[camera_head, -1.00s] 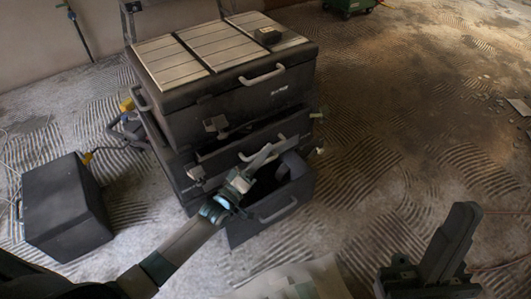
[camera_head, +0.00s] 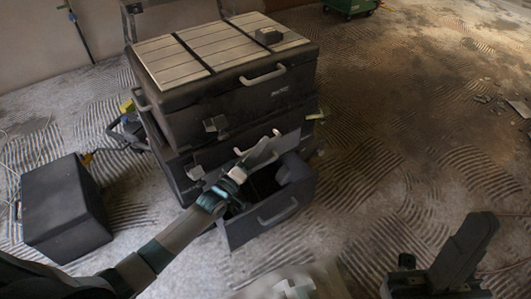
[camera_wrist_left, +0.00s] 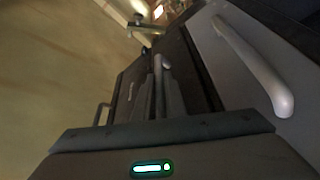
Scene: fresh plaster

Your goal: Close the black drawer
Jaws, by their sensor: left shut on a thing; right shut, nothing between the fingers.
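A dark stacked toolbox holds the drawers. The middle black drawer (camera_head: 290,140) has its front almost flush with the toolbox, and its pale handle (camera_head: 240,152) is partly hidden by my left gripper (camera_head: 266,146). The left gripper is shut on that handle; in the left wrist view its fingers (camera_wrist_left: 164,90) meet a pale bar (camera_wrist_left: 161,62). The lower drawer (camera_head: 250,226) stands pulled out, open at the top, below my left wrist. My right gripper (camera_head: 480,228) is shut and empty at the lower right, away from the toolbox.
The top case (camera_head: 240,100) has a slatted lid with a small dark block (camera_head: 268,36) on it. A separate dark box (camera_head: 62,208) stands on the floor at left. A green cart (camera_head: 350,6) is far back.

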